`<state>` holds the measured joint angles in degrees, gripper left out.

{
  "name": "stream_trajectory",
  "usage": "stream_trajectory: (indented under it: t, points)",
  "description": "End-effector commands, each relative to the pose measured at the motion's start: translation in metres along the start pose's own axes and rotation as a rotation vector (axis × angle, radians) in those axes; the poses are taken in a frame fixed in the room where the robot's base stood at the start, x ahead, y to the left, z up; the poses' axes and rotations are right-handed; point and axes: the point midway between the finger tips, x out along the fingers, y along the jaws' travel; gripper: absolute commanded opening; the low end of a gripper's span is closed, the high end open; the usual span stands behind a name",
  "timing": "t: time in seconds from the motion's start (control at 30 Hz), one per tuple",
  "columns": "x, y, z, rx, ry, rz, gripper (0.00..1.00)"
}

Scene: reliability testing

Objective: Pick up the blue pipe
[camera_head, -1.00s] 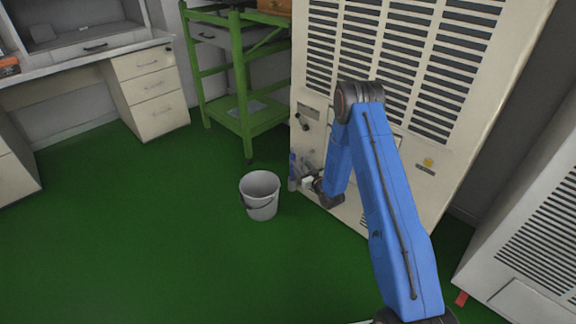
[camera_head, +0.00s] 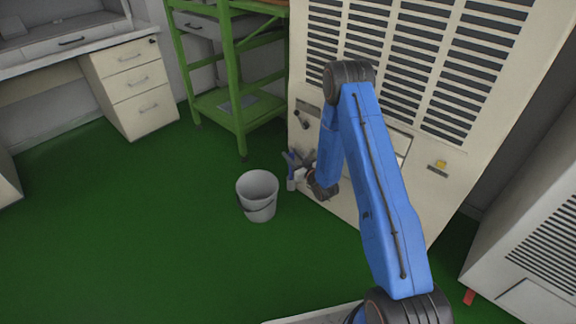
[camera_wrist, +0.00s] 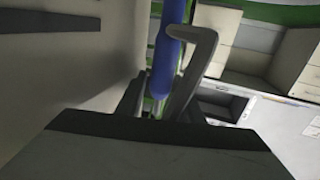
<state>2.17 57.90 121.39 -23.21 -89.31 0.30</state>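The blue pipe (camera_wrist: 167,55) runs upright through the upper middle of the wrist view. In the head view a small blue piece (camera_head: 291,182), which looks like the pipe, shows low against the cream cabinet. My gripper (camera_head: 298,165) is right beside it, low at the cabinet's left edge. In the wrist view a bent grey part (camera_wrist: 198,70), perhaps a finger, is just right of the pipe, and dark parts lie to its lower left.
The large cream cabinet (camera_head: 420,105) stands close behind my arm. A grey bucket (camera_head: 258,198) stands on the green floor just left of my gripper. A green rack (camera_head: 240,120) and a desk with drawers (camera_head: 133,85) are farther back. Open floor lies at left.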

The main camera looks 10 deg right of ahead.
Motion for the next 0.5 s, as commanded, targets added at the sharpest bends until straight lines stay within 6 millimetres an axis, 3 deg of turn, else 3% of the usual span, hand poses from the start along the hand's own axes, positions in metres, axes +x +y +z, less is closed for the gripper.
stream_trajectory:
  t: [0.17, 0.2, 0.33, 0.5]
  points:
    - [-0.0004, 0.0, -0.0001, 0.0, 0.0, 0.0, 0.34]
    - [-0.0003, 0.0, -0.0001, 0.0, 0.0, 0.0, 0.31]
    - [-0.0002, 0.0, -0.0002, 0.0, 0.0, 0.0, 0.0]
    - [-0.0001, 0.0, -0.0003, 0.0, 0.001, 0.0, 0.0]
